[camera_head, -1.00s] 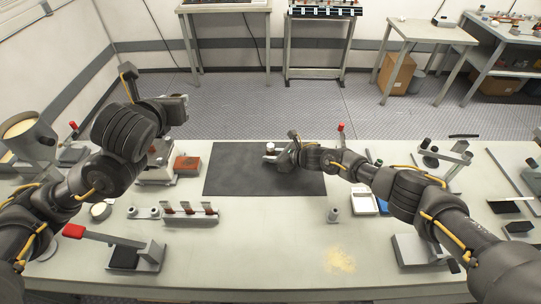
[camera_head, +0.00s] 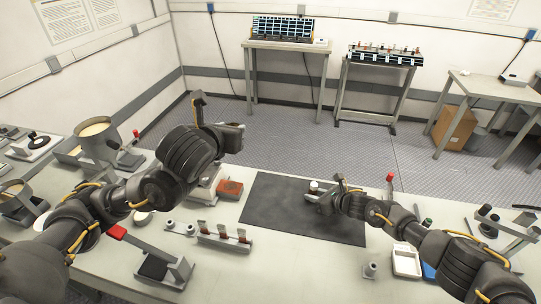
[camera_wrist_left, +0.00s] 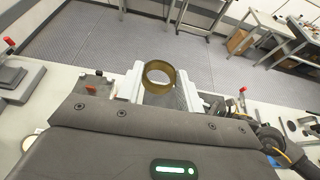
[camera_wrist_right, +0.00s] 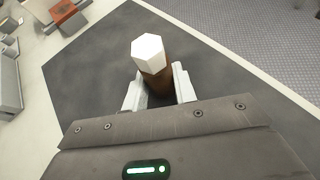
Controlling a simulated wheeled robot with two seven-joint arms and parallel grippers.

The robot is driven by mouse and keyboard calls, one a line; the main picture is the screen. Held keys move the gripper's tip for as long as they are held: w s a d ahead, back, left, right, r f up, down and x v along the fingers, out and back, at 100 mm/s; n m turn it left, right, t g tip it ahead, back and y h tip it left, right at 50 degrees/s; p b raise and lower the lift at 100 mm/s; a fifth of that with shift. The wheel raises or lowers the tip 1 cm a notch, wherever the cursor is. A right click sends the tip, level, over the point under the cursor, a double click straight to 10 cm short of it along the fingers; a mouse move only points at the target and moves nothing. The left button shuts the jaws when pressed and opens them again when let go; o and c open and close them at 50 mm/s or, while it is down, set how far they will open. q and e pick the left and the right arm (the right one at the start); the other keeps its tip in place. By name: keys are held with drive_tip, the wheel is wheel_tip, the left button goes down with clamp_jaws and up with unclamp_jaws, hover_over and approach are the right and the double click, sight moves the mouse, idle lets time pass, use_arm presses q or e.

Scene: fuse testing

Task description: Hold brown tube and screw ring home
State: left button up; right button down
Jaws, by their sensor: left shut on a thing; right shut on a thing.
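My right gripper (camera_wrist_right: 160,92) is shut on a brown tube (camera_wrist_right: 158,82) with a white hexagonal top, held over the dark mat (camera_head: 285,213). In the head view the tube's pale top (camera_head: 314,186) shows at the right gripper (camera_head: 318,193). My left gripper (camera_wrist_left: 159,85) is shut on a brass-coloured ring (camera_wrist_left: 160,75), seen open through its middle in the left wrist view. In the head view the left gripper (camera_head: 232,130) is raised to the left of the mat, apart from the tube. The ring cannot be made out there.
A red-brown block (camera_head: 230,188) lies at the mat's left. A white tray (camera_head: 406,260) and a small grey fitting (camera_head: 370,270) are on the right. Most of the mat is clear.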

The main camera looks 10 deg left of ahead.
use_arm(q)
drive_tip(key=w+a+r+n+y, duration=0.25)
drive_tip(key=w+a, duration=0.45)
drive_tip(key=w, duration=0.5)
drive_tip(key=d+f+m+h, duration=0.5)
drive_tip(key=d+f, duration=0.8)
drive_tip(key=d, duration=0.1)
drive_tip(key=s+d+f+m+g+h, duration=0.1)
drive_tip(key=s+d+f+m+h, duration=0.1)
drive_tip(key=s+d+f, duration=0.2)
drive_tip(key=s+d+f+m+g+h, duration=0.1)
drive_tip(key=s+d+f+m+h, duration=0.2)
drive_tip(key=d+f, duration=0.7)
drive_tip(key=shift+s+f+g+h, duration=0.3)
drive_tip(key=shift+s+g+h, duration=0.1)
drive_tip(key=shift+s, duration=0.4)
drive_tip(key=shift+w+a, duration=0.1)
drive_tip(key=w+f, duration=0.1)
drive_tip(key=w, duration=0.7)
drive_tip(key=shift+w, duration=0.4)
drive_tip(key=shift+f, duration=0.95)
